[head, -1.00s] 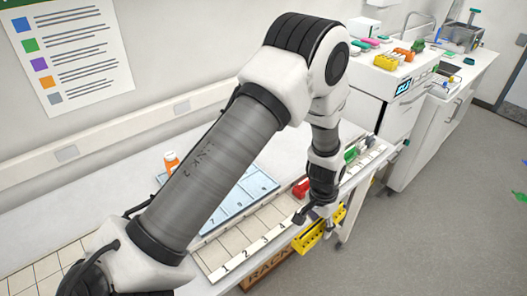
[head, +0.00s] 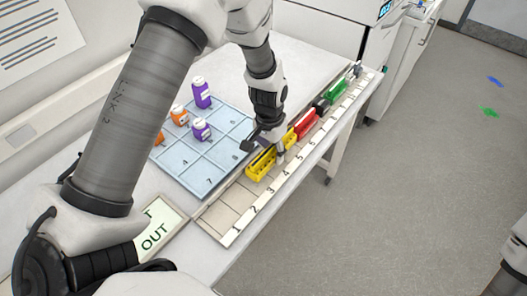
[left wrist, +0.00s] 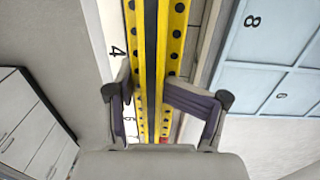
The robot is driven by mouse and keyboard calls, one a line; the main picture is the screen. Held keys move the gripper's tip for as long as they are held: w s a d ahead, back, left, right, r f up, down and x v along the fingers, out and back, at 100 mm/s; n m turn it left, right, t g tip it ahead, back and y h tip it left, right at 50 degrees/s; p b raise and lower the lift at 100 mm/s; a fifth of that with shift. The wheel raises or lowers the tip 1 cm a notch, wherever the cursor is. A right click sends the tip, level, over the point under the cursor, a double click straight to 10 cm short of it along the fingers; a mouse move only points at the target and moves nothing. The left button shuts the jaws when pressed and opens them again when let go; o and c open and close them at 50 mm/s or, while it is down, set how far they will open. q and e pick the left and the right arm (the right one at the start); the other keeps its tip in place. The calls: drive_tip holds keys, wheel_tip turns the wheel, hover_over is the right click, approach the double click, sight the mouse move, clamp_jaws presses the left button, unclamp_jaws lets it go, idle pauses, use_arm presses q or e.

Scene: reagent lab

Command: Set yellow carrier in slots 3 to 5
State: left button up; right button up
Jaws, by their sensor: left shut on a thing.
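The yellow carrier (head: 262,167) is a long bar with dark round holes, lying lengthwise along the numbered rack (head: 222,216). In the head view it lines up roughly with the numbers 3 to 5; whether it rests on the rack or hangs just above it I cannot tell. My left gripper (head: 273,150) is shut on its middle from above and hides part of it. In the left wrist view the fingers (left wrist: 165,100) stand on either side of the yellow carrier (left wrist: 174,60), with a 4 on the strip beside it. My right gripper is not in view.
A red carrier (head: 307,123) and a green one (head: 337,88) sit farther along the rack. A blue numbered mat (head: 200,165) with purple bottles (head: 202,92) and orange bottles lies behind it. An OUT sign (head: 155,228) lies at left. The rack's near end is bare.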

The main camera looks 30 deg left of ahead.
use_arm(q)
drive_tip(key=shift+d, duration=0.15)
drive_tip(key=shift+s+a+f, duration=0.1)
drive_tip(key=shift+a+f, duration=0.2)
drive_tip(key=shift+a, duration=0.3)
drive_tip(key=shift+d+f, duration=0.35)
drive_tip(key=o, duration=1.5)
drive_tip(key=shift+a, duration=0.2)
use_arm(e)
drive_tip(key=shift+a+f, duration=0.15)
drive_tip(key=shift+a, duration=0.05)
use_arm(q)
drive_tip(key=shift+d+r, duration=0.1)
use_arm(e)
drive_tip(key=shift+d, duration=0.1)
